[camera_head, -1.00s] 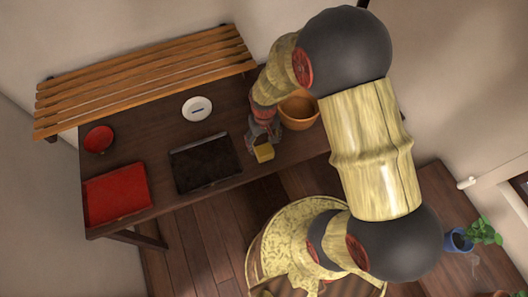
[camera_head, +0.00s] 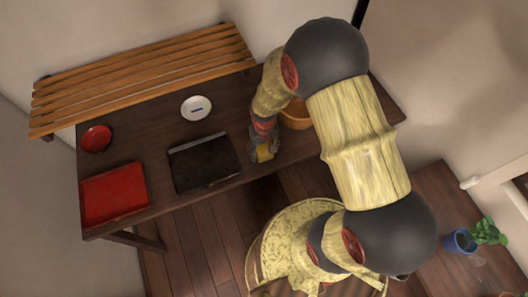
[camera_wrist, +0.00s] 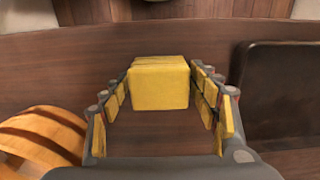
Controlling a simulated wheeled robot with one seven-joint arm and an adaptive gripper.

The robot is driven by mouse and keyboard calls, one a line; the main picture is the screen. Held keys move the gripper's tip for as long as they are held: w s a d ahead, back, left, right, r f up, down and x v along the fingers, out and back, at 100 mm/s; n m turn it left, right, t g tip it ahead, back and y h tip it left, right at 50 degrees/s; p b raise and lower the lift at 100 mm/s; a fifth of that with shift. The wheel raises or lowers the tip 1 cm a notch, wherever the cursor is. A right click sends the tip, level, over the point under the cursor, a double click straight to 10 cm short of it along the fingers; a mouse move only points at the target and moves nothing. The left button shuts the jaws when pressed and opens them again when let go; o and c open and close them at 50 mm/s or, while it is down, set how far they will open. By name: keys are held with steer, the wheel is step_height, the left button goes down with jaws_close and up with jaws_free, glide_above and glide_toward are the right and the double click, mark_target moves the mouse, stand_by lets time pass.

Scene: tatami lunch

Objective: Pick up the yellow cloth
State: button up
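The yellow cloth (camera_wrist: 159,84) is a small folded, block-like bundle on the dark table. In the wrist view it sits at the far end of my gripper, between the two fingertips. My gripper (camera_wrist: 160,82) is open, with a finger on each side of the cloth. The fingertips are very close to its sides; I cannot tell whether they touch. In the head view my gripper (camera_head: 262,150) is low over the table's front edge, and the cloth (camera_head: 264,153) shows only partly beneath it.
A black tray (camera_head: 205,163) lies just left of my gripper, with a red tray (camera_head: 113,193) farther left. An orange-brown bowl (camera_head: 297,114) stands close on the right. A white plate (camera_head: 196,108) and red bowl (camera_head: 96,138) are farther back. The table's front edge (camera_head: 215,190) is near.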

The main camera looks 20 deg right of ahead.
mark_target(264, 149)
steer(key=c, duration=0.9)
steer(key=shift+o, duration=0.2)
steer(key=shift+r, duration=0.6)
step_height(264, 149, up, 2)
steer(key=shift+r+p, duration=0.25)
steer(key=shift+p, duration=0.4)
steer(key=s+r+p, duration=0.1)
steer(key=s+r, duration=0.3)
steer(key=s, duration=0.3)
steer(key=s+d+r+p, duration=0.1)
steer(key=s+r+p, duration=0.1)
steer(key=s+r, duration=0.3)
steer(key=shift+s+r, duration=0.15)
steer(key=shift+s, duration=0.85)
